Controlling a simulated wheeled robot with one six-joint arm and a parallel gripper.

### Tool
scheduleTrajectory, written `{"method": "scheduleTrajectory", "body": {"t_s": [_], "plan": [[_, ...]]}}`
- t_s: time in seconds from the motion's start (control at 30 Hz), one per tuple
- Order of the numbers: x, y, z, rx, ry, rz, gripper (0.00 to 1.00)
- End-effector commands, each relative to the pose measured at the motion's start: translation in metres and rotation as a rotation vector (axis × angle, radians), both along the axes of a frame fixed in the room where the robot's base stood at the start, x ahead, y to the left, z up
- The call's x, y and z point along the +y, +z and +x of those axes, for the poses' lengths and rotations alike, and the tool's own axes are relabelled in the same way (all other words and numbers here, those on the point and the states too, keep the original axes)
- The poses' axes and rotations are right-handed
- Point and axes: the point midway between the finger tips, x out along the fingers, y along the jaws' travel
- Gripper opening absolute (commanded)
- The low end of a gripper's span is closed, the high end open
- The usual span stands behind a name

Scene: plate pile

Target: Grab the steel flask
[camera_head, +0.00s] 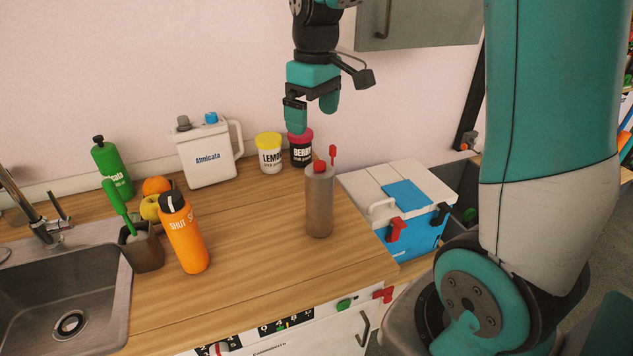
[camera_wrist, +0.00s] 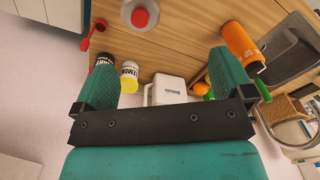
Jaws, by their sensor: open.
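The steel flask (camera_head: 319,205) is a grey cylinder with a red cap, standing upright on the wooden counter near its right end. A red piece sticks up beside its cap. In the wrist view the flask (camera_wrist: 140,16) shows at the top edge, seen from above by its red cap and partly cut off. My gripper (camera_head: 312,115) is open and empty, above the flask and apart from it. In the wrist view the fingers of my gripper (camera_wrist: 162,80) are spread wide, with the flask beyond them.
An orange bottle (camera_head: 184,235) stands to the left, near the sink (camera_head: 118,300). Behind the flask are a yellow-lidded jar (camera_head: 270,155), a red-lidded jar (camera_head: 301,150) and a white jug (camera_head: 208,155). A blue and white cooler (camera_head: 427,225) stands right of the counter. Counter around the flask is clear.

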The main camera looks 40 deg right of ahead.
Motion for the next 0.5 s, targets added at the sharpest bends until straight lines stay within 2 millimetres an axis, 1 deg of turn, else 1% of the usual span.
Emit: {"method": "scheduleTrajectory", "body": {"t_s": [0.03,0.1,0.17,0.27,0.5], "plan": [[-0.016,0.012,0.007,0.012,-0.022,-0.011,0.99],[-0.029,0.013,0.012,0.022,-0.037,-0.022,0.99],[-0.034,0.009,0.014,0.028,-0.041,-0.026,0.99],[-0.035,-0.008,0.014,0.031,-0.041,-0.028,0.99],[-0.033,-0.063,0.013,0.032,-0.04,-0.027,0.99]]}}
